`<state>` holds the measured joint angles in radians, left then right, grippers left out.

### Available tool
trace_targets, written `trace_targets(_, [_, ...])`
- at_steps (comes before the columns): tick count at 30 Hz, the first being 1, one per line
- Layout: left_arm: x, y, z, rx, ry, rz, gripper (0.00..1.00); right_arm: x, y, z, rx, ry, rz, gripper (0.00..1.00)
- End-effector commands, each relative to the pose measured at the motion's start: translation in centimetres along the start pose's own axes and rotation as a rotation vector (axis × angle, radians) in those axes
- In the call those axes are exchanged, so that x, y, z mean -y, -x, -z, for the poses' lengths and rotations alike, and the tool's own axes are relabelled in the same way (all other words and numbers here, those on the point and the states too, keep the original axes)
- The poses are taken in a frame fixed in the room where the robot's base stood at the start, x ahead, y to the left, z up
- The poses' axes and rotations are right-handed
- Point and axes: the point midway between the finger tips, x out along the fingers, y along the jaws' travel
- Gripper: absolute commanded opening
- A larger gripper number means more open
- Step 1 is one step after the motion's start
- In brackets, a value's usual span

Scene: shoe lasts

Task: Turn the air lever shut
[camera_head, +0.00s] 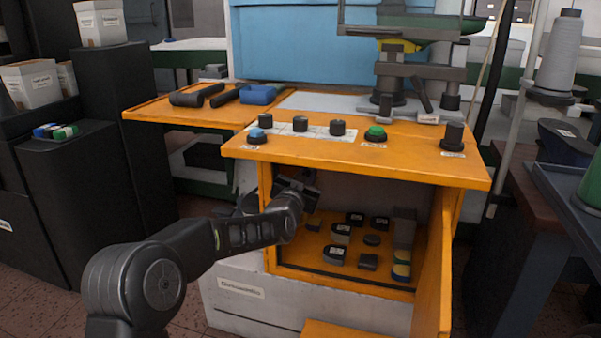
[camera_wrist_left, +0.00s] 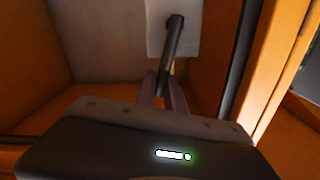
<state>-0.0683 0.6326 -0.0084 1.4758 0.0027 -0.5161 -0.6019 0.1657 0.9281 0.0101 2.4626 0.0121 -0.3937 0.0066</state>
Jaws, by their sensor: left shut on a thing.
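The air lever (camera_wrist_left: 174,40) is a dark rod that comes out of a pale plate (camera_wrist_left: 157,28) on the inner wall of the orange cabinet. In the left wrist view its lower end is between the fingers of my left gripper (camera_wrist_left: 165,88), which is shut on it. In the head view my left gripper (camera_head: 298,190) is at the upper left of the cabinet opening, under the orange top (camera_head: 340,158). The lever is hidden there. My right gripper is not in view.
The cabinet's lower shelf (camera_head: 318,254) holds several dark round and square parts. An open orange door (camera_head: 437,262) stands at the right of the opening. Buttons and knobs, including a green button (camera_head: 376,132), sit on the top. Cabinet walls close in around my left gripper.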

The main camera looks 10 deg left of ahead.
Motion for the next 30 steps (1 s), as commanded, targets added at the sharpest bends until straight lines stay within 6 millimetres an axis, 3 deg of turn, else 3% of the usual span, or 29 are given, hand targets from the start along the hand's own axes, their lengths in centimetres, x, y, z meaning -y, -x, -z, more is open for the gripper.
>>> trace_targets(13, [-3.2, -1.0, -0.6, 0.001, -0.416, -0.004, 0.00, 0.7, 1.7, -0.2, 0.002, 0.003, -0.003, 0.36])
trace_targets(30, [-6.3, -1.0, -3.4, 0.001, -0.958, -0.004, 0.00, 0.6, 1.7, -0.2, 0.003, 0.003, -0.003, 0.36])
